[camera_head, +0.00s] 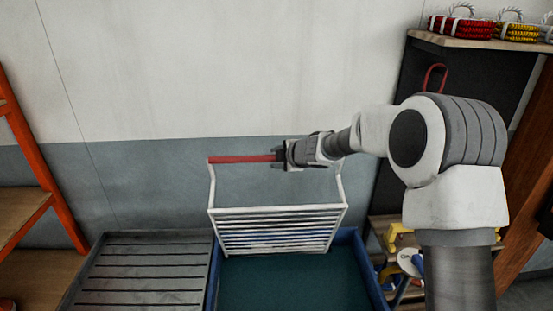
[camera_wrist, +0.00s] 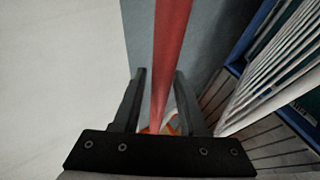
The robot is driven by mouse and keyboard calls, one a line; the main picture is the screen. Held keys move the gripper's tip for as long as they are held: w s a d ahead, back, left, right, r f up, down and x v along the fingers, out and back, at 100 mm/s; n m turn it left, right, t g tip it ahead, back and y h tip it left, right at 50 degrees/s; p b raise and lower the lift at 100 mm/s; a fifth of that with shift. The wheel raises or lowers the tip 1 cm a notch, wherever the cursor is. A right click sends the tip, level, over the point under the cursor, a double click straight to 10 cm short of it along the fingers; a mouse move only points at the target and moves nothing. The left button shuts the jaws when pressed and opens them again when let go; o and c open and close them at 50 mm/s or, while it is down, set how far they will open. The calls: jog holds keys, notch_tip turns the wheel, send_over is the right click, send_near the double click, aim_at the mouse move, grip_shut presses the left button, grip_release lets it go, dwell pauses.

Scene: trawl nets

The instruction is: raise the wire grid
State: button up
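The wire grid (camera_head: 275,211) is a white rack of parallel bars above the blue-rimmed tank. Two white side arms rise from it to a red handle bar (camera_head: 240,159). My gripper (camera_head: 280,154) is at the right part of the red bar, covering some of it. In the wrist view, the red bar (camera_wrist: 170,45) runs between the two dark fingers of my gripper (camera_wrist: 160,75). A gap shows beside the left finger, so the fingers look open around the bar. Contact on the right side is unclear. The grid's slats (camera_wrist: 275,62) show at the right there.
The tank (camera_head: 363,262) holds dark teal water below the grid. A grey slatted table (camera_head: 145,270) stands left of it. An orange-framed shelf (camera_head: 35,150) is far left. A wooden shelf (camera_head: 430,40) with coiled ropes is upper right. The wall (camera_head: 230,70) lies behind.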

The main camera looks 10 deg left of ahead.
jog(key=shift+o, duration=0.8)
jog(key=shift+s, duration=0.1)
jog(key=v, duration=1.7)
jog(key=shift+s+d, duration=0.15)
jog(key=shift+s, duration=0.05)
